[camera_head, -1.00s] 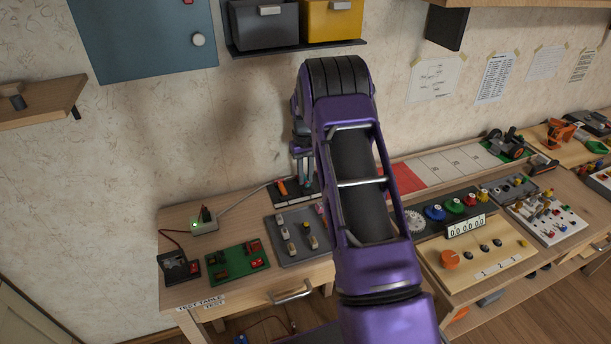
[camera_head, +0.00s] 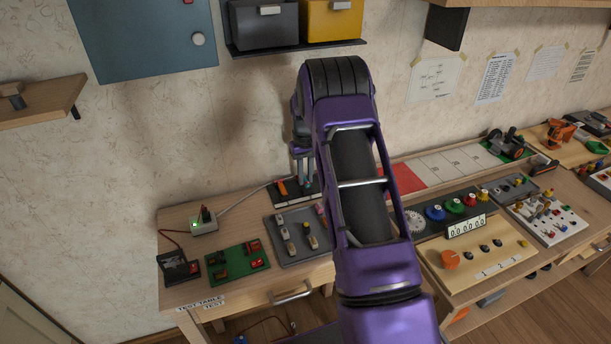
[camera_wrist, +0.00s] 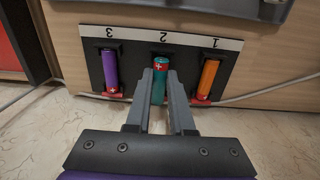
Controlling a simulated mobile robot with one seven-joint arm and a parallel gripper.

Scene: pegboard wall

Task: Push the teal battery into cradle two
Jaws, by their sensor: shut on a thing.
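The teal battery (camera_wrist: 159,84) shows in the wrist view between the fingers of my gripper (camera_wrist: 160,78), which is shut on it. The battery is at cradle two, the middle place on the dark holder (camera_wrist: 134,61), under the printed 2. Its red end with a plus mark points toward the label strip. The fingers hide its sides, so I cannot tell whether it is fully seated. A purple battery (camera_wrist: 110,71) lies in cradle three and an orange battery (camera_wrist: 208,76) in cradle one. In the head view my gripper (camera_head: 304,184) is over the holder, partly hidden by my arm.
A green board (camera_head: 237,262) and a charger box (camera_head: 204,226) with a cable are to the left. A dial panel (camera_head: 476,262) is to the right.

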